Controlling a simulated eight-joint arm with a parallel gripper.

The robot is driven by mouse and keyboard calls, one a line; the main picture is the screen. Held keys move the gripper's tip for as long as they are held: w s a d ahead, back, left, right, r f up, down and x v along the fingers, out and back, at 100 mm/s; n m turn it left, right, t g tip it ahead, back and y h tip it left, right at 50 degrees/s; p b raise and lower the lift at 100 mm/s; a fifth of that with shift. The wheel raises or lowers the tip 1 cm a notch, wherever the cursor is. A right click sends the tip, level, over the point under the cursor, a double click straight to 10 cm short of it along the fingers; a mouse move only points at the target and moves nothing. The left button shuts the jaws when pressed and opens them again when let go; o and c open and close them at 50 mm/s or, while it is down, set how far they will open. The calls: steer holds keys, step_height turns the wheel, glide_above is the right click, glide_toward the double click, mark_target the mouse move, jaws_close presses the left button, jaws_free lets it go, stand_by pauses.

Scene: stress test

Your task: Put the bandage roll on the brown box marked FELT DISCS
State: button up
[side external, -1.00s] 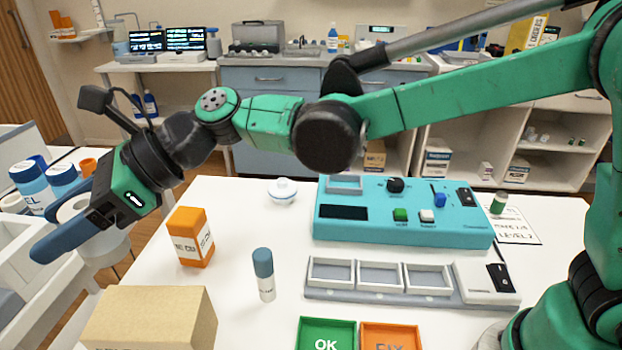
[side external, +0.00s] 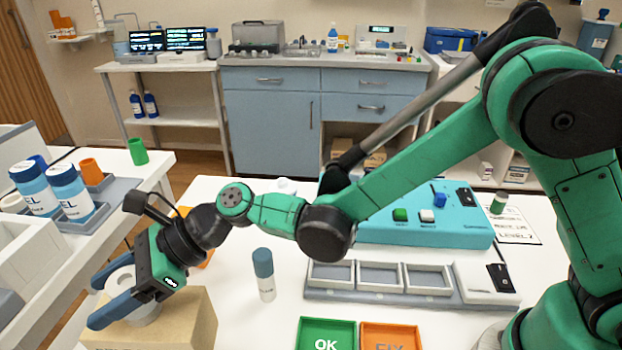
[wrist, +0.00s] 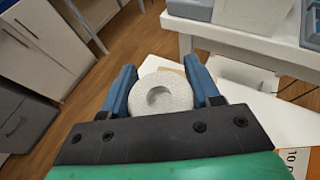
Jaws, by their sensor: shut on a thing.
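The white bandage roll (side external: 121,279) is held between the blue fingers of my gripper (side external: 95,301) at the left of the side view. The wrist view shows the roll (wrist: 178,88) gripped from both sides, its round hollow face toward the camera. The brown box (side external: 196,318) is directly below, at the near left of the white table, partly hidden by my gripper and the roll. The roll's lower part overlaps the box top in the picture; I cannot tell whether they touch. No marking on the box is readable here.
A blue-capped bottle (side external: 264,275) stands right of the box. An orange carton is mostly hidden behind my wrist. Green OK (side external: 312,326) and orange (side external: 402,328) trays lie at the front. A side bench with blue jars (side external: 73,197) is at the left.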

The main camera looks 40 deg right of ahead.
steer(key=o, duration=1.2)
steer(key=shift+f, duration=0.1)
steer(key=shift+o, duration=0.2)
